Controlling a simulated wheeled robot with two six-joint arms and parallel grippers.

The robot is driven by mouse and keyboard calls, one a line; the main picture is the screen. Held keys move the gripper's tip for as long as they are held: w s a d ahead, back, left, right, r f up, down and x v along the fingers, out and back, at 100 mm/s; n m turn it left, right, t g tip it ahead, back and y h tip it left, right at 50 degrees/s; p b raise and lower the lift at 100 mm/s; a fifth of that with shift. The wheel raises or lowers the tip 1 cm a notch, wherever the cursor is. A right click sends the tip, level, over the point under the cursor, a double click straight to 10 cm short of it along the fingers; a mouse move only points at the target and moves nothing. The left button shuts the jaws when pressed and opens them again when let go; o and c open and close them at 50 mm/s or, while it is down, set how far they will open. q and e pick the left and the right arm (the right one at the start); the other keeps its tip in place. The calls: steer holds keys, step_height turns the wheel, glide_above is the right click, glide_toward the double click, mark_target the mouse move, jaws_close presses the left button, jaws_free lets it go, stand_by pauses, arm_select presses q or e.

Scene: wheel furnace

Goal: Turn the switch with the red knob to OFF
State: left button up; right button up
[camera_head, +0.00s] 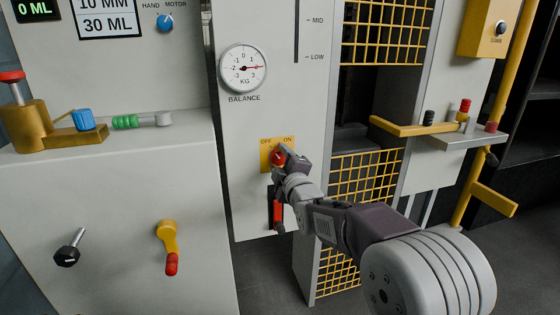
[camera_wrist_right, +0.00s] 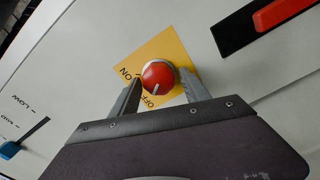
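The red knob (camera_head: 277,156) sits on a yellow plate (camera_head: 265,144) low on the grey panel, with OFF printed at the plate's left and ON at its right. In the right wrist view the round red knob (camera_wrist_right: 160,75) is seen face on. A short white mark on it lies on the side nearer the OFF print. My right gripper (camera_head: 282,160) is at the knob and partly hides it and the plate. In the wrist view its fingers (camera_wrist_right: 160,82) are apart, one on each side of the knob, with gaps showing. My left gripper is not in view.
A red-handled lever (camera_head: 278,214) in a dark slot is just below the knob. A balance dial (camera_head: 243,68) is above it. Yellow mesh (camera_head: 362,180) is to the right. A grey cabinet (camera_head: 115,200) with a yellow crank (camera_head: 167,238) juts out at the left.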

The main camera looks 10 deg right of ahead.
steer(key=shift+o, duration=0.3)
steer(key=shift+s+r, duration=0.1)
steer(key=shift+s, duration=0.2)
steer(key=s+p, duration=0.2)
steer(key=s, duration=0.6)
steer(key=shift+s+d+p, duration=0.15)
steer(key=shift+s+p, duration=0.05)
steer(key=shift+p, duration=0.15)
